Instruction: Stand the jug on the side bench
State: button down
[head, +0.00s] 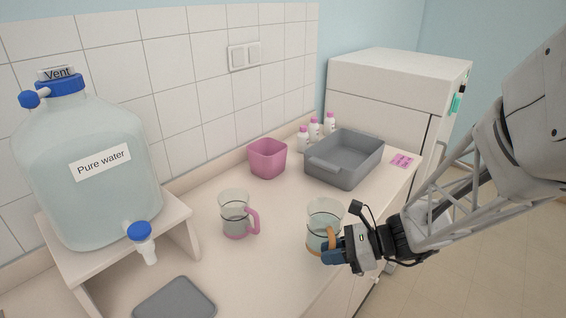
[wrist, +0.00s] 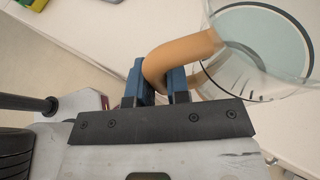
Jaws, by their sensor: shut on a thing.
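A clear jug (head: 325,218) with an orange handle (head: 331,240) is at the right front part of the bench in the head view. My gripper (head: 329,256) is shut on its handle. In the wrist view the blue fingers (wrist: 160,82) close around the orange handle (wrist: 182,56), and the jug's clear body (wrist: 262,45) extends to the upper right. The jug looks upright and seems to hold some water. I cannot tell whether its base touches the bench. A second clear jug (head: 235,210) with a pink handle stands on the bench to the left.
The bench (head: 270,215) holds a grey tub (head: 345,172), a pink pot (head: 268,158), several small bottles (head: 315,130) and a dark grey mat (head: 175,298). A large water carboy (head: 85,165) stands on a raised stand at left. A white cabinet (head: 385,95) stands behind.

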aim_at(315, 216)
jog(key=w, duration=0.9)
jog(key=w+a+f, duration=0.1)
jog(key=w, duration=0.4)
jog(key=shift+f, duration=0.1)
jog(key=shift+f, duration=1.8)
jog(key=shift+f, duration=0.15)
jog(key=c, duration=1.1)
grip_release()
jog(key=v, duration=1.2)
jog(key=shift+s, duration=0.1)
